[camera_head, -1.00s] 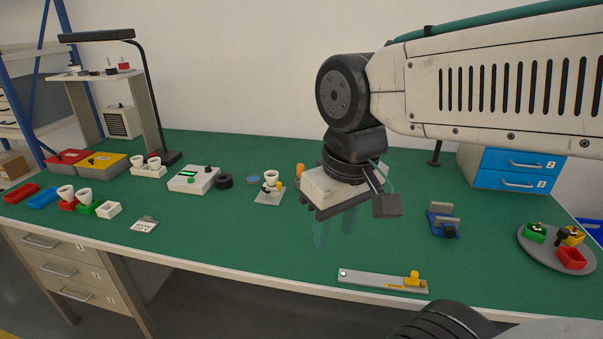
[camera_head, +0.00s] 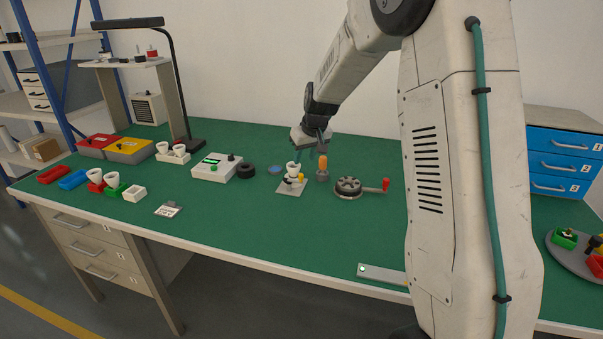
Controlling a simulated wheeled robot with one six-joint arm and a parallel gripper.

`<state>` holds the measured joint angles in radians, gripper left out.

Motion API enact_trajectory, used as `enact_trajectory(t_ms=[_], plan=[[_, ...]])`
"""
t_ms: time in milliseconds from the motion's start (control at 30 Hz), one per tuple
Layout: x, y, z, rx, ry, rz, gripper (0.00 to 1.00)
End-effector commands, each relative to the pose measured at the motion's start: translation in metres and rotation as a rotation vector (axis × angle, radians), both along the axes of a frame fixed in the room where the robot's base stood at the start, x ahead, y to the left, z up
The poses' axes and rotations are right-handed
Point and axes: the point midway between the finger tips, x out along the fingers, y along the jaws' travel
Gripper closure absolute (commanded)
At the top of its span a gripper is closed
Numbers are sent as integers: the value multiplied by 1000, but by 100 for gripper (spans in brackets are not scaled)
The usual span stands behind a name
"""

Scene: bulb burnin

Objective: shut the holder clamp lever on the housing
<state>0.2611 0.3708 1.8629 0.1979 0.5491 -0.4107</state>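A small pale plate (camera_head: 289,190) near the middle of the bench bears a white cup-shaped part (camera_head: 293,169), a small dark part and a yellow knob (camera_head: 301,177). It looks like the holder fixture, but the lever's position is too small to tell. My gripper (camera_head: 311,150) hangs above and behind this plate, pointing down, apparently apart from it. Its fingers are thin and hard to make out, so I cannot tell their opening. Nothing is clearly seen held in it.
An orange upright handle (camera_head: 322,168) stands right of the plate. A round dark device with a red-knobbed arm (camera_head: 348,187) lies further right. A white box (camera_head: 211,168) and black ring (camera_head: 246,171) are left. My arm hides the bench's right part.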

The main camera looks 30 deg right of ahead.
Motion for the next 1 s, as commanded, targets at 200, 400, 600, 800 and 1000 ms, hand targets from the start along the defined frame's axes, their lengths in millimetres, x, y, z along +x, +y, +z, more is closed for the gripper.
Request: enact_trajectory(t_ms=[200,400,600,800,1000], plan=[[18,-13,-23,-7,-11,-5,61],[29,-12,-51,-7,-9,-4,61],[41,-12,-77,-7,-11,-4,61],[46,-12,-90,-7,-11,-4,61],[46,-12,-90,-7,-12,-4,61]])
